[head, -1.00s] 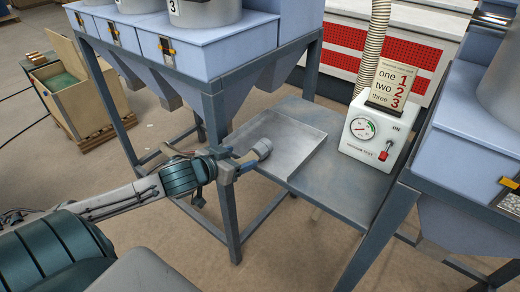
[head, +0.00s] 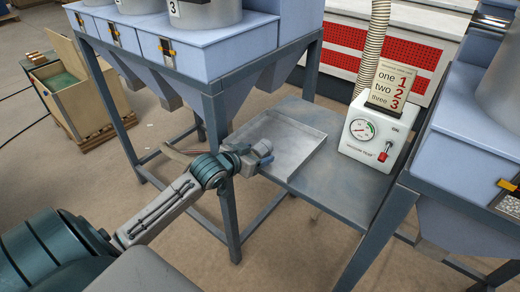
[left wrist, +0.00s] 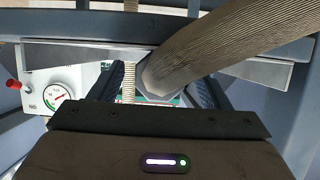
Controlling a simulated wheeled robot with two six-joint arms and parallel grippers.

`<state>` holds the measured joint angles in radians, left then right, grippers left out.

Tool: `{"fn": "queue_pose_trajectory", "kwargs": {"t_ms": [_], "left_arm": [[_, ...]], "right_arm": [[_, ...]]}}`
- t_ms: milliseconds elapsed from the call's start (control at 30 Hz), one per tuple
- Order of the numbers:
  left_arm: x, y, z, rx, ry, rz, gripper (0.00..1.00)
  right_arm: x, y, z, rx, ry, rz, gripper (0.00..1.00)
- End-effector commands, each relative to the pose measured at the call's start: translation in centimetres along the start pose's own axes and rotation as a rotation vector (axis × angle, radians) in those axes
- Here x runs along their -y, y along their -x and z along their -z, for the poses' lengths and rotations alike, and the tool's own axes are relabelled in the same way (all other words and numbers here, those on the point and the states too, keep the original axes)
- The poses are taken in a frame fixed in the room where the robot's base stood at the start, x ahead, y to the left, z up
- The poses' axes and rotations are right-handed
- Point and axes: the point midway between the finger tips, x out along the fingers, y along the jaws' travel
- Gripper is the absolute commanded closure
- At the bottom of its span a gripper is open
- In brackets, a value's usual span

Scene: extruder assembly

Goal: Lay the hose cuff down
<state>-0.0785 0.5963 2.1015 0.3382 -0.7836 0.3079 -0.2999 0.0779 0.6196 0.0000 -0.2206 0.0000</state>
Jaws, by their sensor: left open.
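The grey hose cuff (head: 262,147) is at the left front edge of the shallow metal tray (head: 308,133), in the head view. My left gripper (head: 258,160) is open around or right beside it; I cannot tell whether they touch. In the left wrist view the ribbed tan hose (left wrist: 225,45) comes in from the upper right and its cuff end (left wrist: 157,88) lies between my open fingers (left wrist: 160,97). The hose also shows behind my left wrist in the head view (head: 176,153). The cuff is partly hidden. My right gripper is not in view.
A white vacuum test box (head: 372,135) with a gauge, red switch and number card stands right of the tray on the grey table (head: 335,185). A blue hopper frame leg (head: 229,215) stands close to my left arm. The tray floor looks clear.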

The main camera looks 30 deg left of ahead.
Motion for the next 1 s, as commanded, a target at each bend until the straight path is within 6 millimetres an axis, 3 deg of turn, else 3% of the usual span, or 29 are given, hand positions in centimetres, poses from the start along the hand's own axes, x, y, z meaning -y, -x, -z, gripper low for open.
{"fn": "queue_pose_trajectory", "kwargs": {"t_ms": [167,433,467,700,1000], "left_arm": [[0.0,-1.8,0.1,-0.001,0.001,0.001,0.29],[0.0,-2.0,0.0,-0.001,-0.002,0.000,0.29],[0.0,-2.0,0.0,-0.001,-0.001,0.000,0.31],[0.0,-2.0,0.0,-0.001,-0.001,0.000,0.78],[0.0,-2.0,0.1,-0.001,-0.002,0.000,0.82]], "right_arm": [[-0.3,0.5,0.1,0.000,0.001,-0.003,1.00],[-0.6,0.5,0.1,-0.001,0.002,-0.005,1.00],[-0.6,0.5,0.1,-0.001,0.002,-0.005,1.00],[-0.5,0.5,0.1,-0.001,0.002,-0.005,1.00],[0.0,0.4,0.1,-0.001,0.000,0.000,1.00]]}}
